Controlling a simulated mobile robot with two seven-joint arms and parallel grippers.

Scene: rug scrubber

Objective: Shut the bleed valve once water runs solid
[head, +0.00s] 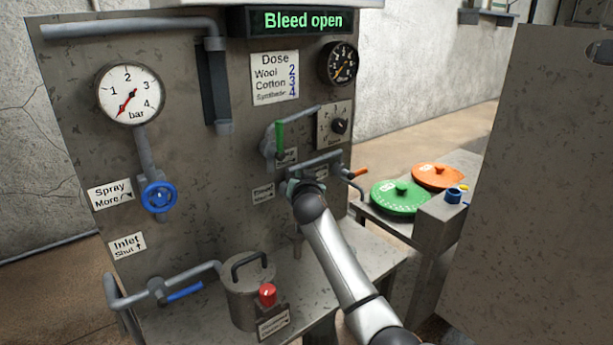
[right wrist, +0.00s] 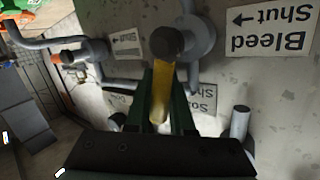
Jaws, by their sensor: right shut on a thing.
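The yellow bleed valve handle (right wrist: 160,92) hangs from a dark round hub (right wrist: 166,42) in the right wrist view. My right gripper (right wrist: 168,118) is shut on this handle, one finger on each side. A label reading "Bleed Shut" with an arrow (right wrist: 270,32) appears upside down beside it. In the head view my right gripper (head: 304,186) is against the panel and hides the handle. The display (head: 303,21) reads "Bleed open". A dark vertical tube (head: 212,85) stands on the panel; its contents cannot be made out. My left gripper is not in view.
A green lever (head: 280,138) and an orange-tipped lever (head: 357,174) are close to my right gripper. The pressure gauge (head: 128,94) has its needle at lower left. A blue wheel (head: 159,196) and blue inlet lever (head: 185,291) are left. A lidded pot (head: 246,292) stands below.

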